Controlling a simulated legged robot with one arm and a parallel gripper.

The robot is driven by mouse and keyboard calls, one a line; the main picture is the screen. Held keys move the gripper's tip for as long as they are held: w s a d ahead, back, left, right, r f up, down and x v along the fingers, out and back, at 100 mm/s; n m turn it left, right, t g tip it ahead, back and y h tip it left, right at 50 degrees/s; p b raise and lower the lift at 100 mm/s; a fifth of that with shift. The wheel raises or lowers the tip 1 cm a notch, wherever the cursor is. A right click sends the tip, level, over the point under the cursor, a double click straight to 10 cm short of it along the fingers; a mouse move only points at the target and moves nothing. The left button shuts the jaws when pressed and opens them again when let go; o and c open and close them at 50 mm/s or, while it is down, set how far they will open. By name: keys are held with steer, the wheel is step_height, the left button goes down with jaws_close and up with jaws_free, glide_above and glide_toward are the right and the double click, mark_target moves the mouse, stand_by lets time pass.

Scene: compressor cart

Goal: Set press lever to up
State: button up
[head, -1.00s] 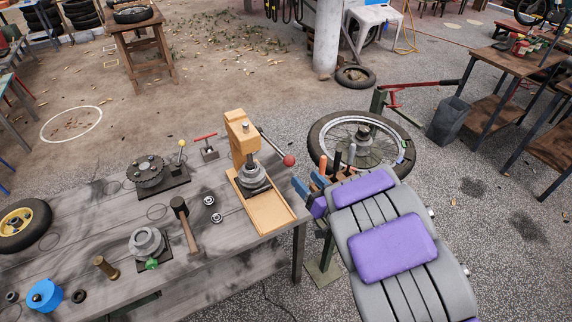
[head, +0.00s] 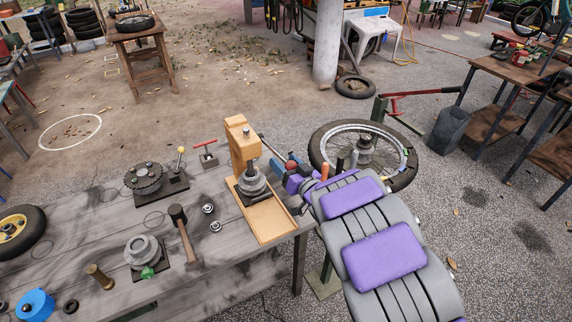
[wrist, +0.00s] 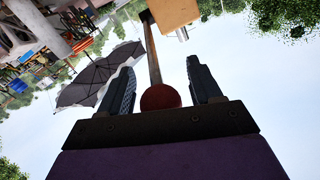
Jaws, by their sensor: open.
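The press (head: 240,145) is an orange frame with a grey round part on its base, standing at the right end of the workbench. Its lever (head: 270,146) slopes down to the right from the press head and ends in a red ball. In the head view my gripper (head: 290,178) is at the ball and partly hides it. In the wrist view my gripper (wrist: 160,68) is open, with the red ball (wrist: 160,97) between its fingers, near their base. The lever rod runs from the ball to the orange press head (wrist: 175,12). Contact with the fingers cannot be told.
The grey workbench (head: 100,222) also holds a hammer (head: 183,232), a gear fixture (head: 148,180), a red-handled tool (head: 206,153), a grey round part (head: 141,250) and a blue spool (head: 36,304). A wheel (head: 345,135) on a stand is close behind my arm.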

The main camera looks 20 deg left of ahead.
steer(key=shift+d, duration=0.1)
steer(key=shift+c, duration=1.3)
steer(key=shift+r, duration=0.1)
jaws_close()
